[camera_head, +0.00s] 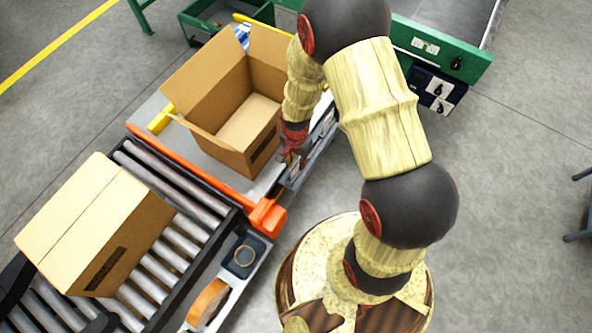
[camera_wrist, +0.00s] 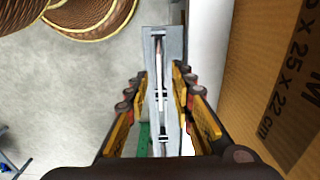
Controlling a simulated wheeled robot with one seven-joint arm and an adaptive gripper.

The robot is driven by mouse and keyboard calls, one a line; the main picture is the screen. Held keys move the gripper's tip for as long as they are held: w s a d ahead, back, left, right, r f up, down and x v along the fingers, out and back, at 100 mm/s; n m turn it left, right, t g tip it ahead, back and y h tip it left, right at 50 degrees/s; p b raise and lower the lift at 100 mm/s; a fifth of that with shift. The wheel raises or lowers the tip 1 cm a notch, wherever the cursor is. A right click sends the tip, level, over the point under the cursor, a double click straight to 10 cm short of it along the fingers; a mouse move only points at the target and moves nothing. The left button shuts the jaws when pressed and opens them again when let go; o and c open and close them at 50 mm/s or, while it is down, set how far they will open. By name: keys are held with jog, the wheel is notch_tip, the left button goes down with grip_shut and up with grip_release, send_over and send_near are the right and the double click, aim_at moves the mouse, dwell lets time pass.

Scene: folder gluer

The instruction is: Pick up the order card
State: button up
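My gripper (camera_wrist: 168,84) is open in the wrist view, its two yellow-padded fingers on either side of a narrow grey holder (camera_wrist: 174,40). A thin, pale, pen-like item (camera_wrist: 159,72) and dark clips lie along this holder. I cannot make out the order card for certain. A small white patch (camera_wrist: 187,146) shows beside the holder between the fingers, but I cannot tell what it is. In the head view my gripper (camera_head: 290,158) is low at the right side of the work table, beside the open carton (camera_head: 196,84), and partly hidden by the arm.
A closed carton (camera_head: 90,225) sits on the roller conveyor (camera_head: 150,283) at left. An orange bar (camera_head: 190,165) separates rollers and table. A tape roll (camera_head: 207,303) lies on the front ledge. The carton wall (camera_wrist: 285,75) stands close right of my gripper.

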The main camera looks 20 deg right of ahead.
jog(key=shift+f, duration=0.8)
jog(key=shift+c, duration=0.6)
grip_shut()
jog(key=shift+r, duration=0.15)
